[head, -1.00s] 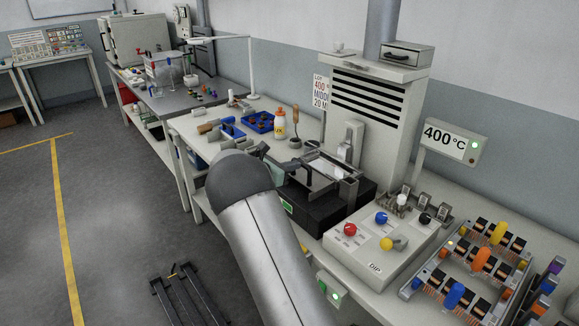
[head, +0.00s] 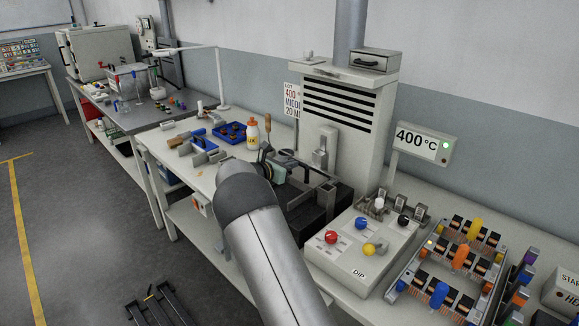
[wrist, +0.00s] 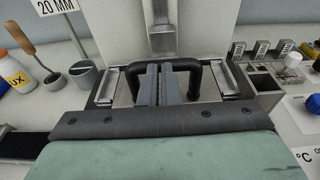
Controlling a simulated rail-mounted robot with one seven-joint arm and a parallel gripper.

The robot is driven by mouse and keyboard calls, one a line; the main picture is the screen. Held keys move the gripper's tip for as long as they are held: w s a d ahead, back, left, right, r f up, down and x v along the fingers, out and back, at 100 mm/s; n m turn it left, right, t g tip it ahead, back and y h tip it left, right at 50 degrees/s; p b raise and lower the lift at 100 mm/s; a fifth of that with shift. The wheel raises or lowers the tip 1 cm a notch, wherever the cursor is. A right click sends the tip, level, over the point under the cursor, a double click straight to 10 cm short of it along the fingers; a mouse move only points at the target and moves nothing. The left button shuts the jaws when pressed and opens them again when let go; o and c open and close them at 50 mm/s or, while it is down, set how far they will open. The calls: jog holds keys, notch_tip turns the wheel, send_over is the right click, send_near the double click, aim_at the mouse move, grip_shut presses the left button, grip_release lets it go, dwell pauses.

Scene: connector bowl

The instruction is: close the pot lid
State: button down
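The black pot (head: 312,222) sits on the bench below the tall grey heater column. Its metal rim and side rails (wrist: 235,80) show in the wrist view. The lid's black U-shaped handle (wrist: 194,78) stands above the pot's opening. My gripper (wrist: 160,70) is at the handle, with its two grey fingers side by side and only a narrow gap between them. The fingertips overlap the handle's crossbar in the picture; I cannot tell whether they touch it.
The DIP control box (head: 365,245) stands close right of the pot, with coil racks (head: 455,265) beyond. A flux bottle (head: 252,134), a holder with a brush (wrist: 82,75) and a blue tray (head: 230,132) are to the left. The heater column (head: 345,110) rises behind.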

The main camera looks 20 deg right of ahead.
jog(key=shift+d+r, duration=0.2)
jog(key=shift+d, duration=0.05)
jog(key=b+v, duration=0.2)
jog(key=v, duration=1.2)
jog(key=s+d+f+m+g+y, duration=0.1)
jog(key=s+d+m+g+y, duration=0.3)
jog(key=s, duration=0.6)
jog(key=s+a+f+m+g+y, duration=0.1)
jog(key=s+m+y, duration=0.1)
jog(key=s+m, duration=0.6)
jog(key=s+a+f+m+y, duration=0.1)
jog(key=s+a+m+y, duration=0.2)
jog(key=s, duration=0.5)
jog(key=s+a+f+m+y, duration=0.1)
jog(key=s+a+m+y, duration=0.1)
jog(key=s, duration=0.7)
jog(key=s+a+f+m+g+y, duration=0.1)
jog(key=s+a+f+m+y, duration=0.1)
jog(key=s, duration=0.7)
jog(key=a+m+y, duration=0.1)
jog(key=a+m, duration=0.1)
jog(key=m, duration=0.1)
jog(key=shift+m+y, duration=0.3)
jog(key=shift+s+a, duration=0.1)
jog(key=shift+s, duration=0.05)
